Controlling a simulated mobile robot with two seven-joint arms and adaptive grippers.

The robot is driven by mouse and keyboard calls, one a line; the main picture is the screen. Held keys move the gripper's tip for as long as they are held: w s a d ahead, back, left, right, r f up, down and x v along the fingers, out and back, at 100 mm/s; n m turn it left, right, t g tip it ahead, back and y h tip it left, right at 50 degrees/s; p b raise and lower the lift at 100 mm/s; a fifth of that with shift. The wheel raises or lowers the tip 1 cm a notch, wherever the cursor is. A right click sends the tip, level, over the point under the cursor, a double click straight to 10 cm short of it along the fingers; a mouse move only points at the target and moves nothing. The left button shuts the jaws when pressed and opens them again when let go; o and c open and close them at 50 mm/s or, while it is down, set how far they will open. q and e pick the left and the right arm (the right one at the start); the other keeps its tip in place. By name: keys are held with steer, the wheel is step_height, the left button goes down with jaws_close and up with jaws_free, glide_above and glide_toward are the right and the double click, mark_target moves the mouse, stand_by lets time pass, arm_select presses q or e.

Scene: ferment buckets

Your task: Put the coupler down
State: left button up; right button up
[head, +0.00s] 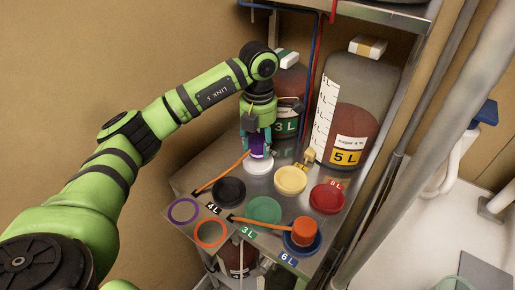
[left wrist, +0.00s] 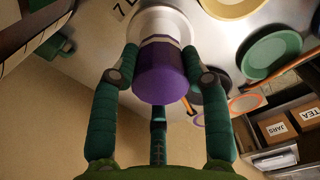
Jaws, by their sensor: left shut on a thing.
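The purple coupler (head: 257,148) is between the fingers of my left gripper (head: 257,140), which is shut on it. It is above a white round disc (head: 258,166) on the metal shelf top. In the left wrist view the purple coupler (left wrist: 160,75) sits between the two green fingers (left wrist: 159,60), with the white disc (left wrist: 160,22) right behind it. I cannot tell whether the coupler touches the disc. An orange tube (head: 222,172) runs from the shelf edge toward the coupler. My right gripper does not show.
An orange coupler (head: 303,230) stands on a blue disc (head: 301,244). Black (head: 229,191), green (head: 265,210), yellow (head: 290,180) and red (head: 327,198) discs lie close by. Purple (head: 184,211) and orange (head: 210,234) rings are at the front. A large 5 L jar (head: 350,105) and a 3 L jar (head: 287,85) stand behind.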

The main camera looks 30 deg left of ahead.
mark_target(258, 151)
arm_select(q)
step_height(258, 151, down, 3)
steer(key=shift+f+p, duration=0.1)
steer(key=shift+p, duration=0.3)
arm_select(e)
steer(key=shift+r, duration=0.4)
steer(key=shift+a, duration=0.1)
arm_select(q)
steer(key=shift+f, duration=0.2)
steer(key=o, duration=1.4)
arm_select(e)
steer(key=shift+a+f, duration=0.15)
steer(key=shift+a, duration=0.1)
arm_select(q)
steer(key=shift+r, duration=0.15)
